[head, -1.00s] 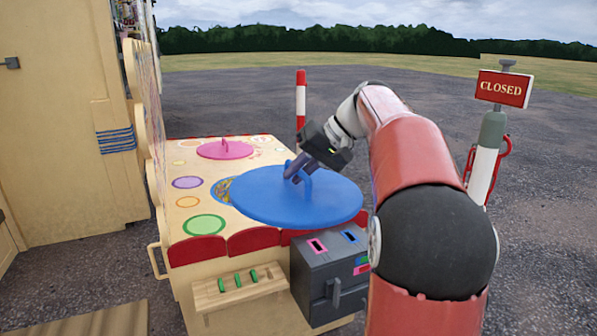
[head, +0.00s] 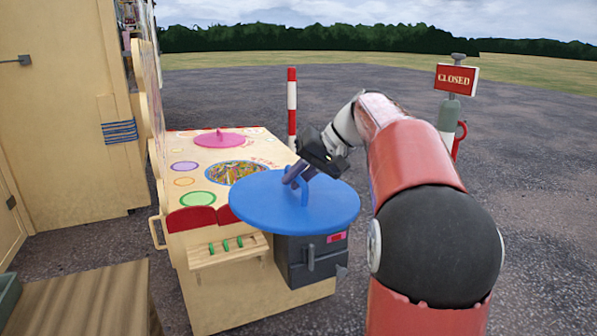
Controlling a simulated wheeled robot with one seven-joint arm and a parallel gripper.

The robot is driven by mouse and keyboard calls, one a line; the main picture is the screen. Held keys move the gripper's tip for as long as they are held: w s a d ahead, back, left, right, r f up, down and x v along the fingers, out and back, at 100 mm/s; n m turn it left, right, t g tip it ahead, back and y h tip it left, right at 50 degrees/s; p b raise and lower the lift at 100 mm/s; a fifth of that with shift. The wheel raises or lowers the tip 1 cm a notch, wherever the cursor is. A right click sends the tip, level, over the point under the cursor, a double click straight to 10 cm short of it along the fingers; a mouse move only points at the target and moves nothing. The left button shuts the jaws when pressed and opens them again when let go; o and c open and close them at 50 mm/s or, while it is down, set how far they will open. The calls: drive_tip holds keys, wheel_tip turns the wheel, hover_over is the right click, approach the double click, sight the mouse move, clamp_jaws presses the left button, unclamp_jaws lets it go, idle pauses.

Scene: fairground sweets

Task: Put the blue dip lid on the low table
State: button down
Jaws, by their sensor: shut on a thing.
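The blue dip lid (head: 270,205) is a wide round disc with a loop handle on top. My gripper (head: 296,177) is shut on that handle and holds the lid roughly level, clear of the counter top, in front of the stall's right corner. The fingertips partly merge with the handle in the picture. A low brown surface with stripes (head: 85,300) at the bottom left may be the low table; only part of it is in view.
The cream stall counter (head: 240,147) has a round opening full of coloured sweets (head: 235,172) and a pink lid (head: 219,139). A grey box (head: 293,260) hangs at its front. A green-grey crate (head: 8,295) sits far left. A closed sign (head: 456,80) stands right.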

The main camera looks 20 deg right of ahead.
drive_tip(key=a+f+m+t+h, duration=0.1)
drive_tip(key=f+m+h, duration=0.3)
drive_tip(key=f, duration=1)
drive_tip(key=w+a+f+m+t+h, duration=0.1)
drive_tip(key=f+m+h, duration=0.4)
drive_tip(key=f+m, duration=0.5)
wheel_tip(320, 180, down, 5)
drive_tip(key=shift+w+a+f+t, duration=0.1)
drive_tip(key=shift+w+a+t, duration=0.15)
drive_tip(key=shift+a+t, duration=0.4)
drive_tip(key=shift+w+a, duration=0.1)
drive_tip(key=shift+a, duration=0.15)
